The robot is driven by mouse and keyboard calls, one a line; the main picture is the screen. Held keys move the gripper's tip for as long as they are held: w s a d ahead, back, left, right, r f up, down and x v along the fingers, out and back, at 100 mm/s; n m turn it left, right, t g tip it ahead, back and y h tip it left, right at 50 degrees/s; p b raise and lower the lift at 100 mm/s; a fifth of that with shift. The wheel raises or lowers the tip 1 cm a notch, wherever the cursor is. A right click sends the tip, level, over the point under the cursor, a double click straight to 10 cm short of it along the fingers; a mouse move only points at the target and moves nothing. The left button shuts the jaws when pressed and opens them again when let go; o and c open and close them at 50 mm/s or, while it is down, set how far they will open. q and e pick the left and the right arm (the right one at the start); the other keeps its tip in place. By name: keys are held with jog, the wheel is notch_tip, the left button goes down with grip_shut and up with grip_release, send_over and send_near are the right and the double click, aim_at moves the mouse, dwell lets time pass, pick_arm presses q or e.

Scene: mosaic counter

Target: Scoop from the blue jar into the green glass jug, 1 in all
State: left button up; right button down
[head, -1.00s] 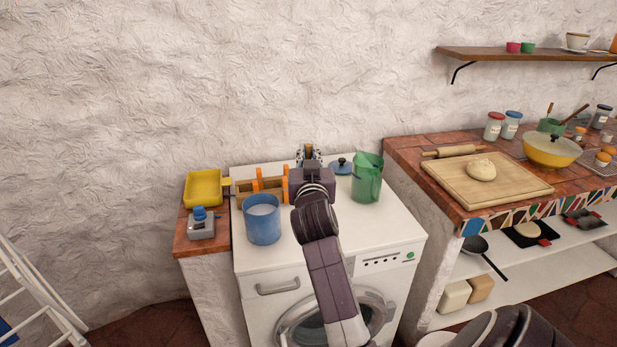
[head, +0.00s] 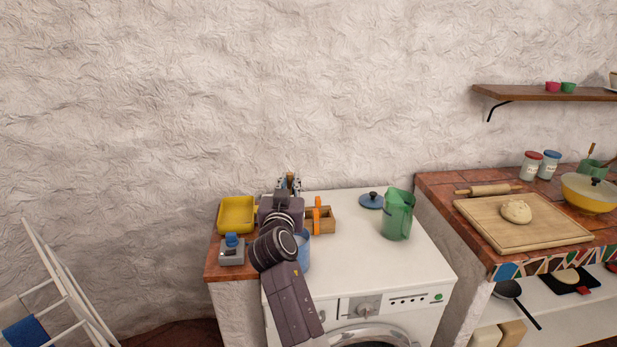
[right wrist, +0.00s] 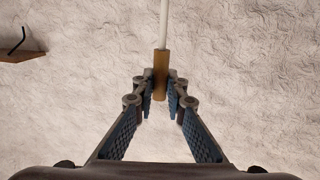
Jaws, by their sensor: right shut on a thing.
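The blue jar (head: 304,252) stands at the left of the white washer top, mostly hidden behind my right arm. The green glass jug (head: 397,218) stands upright on the same top, farther right. My right gripper (head: 289,184) is above and behind the blue jar, on its left side, well away from the jug. In the right wrist view the gripper (right wrist: 161,92) is shut on a wooden handle (right wrist: 161,66) with a pale rod beyond it. The tool's far end and any load are out of sight. My left gripper is not in view.
A blue lid (head: 371,201) lies left of the jug. A wooden caddy (head: 322,222) with orange parts is behind the jar. A yellow tray (head: 237,214) and a grey scale-like item (head: 232,251) are at the left. The washer top between jar and jug is clear.

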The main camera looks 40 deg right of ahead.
jog(key=shift+f+b, duration=0.95)
jog(key=shift+f, duration=0.55)
notch_tip(320, 180, down, 9)
jog(key=b, duration=0.9)
jog(key=shift+f, duration=0.15)
jog(key=shift+r+p, duration=3.65)
jog(key=shift+r, duration=1.55)
jog(key=shift+f, duration=0.15)
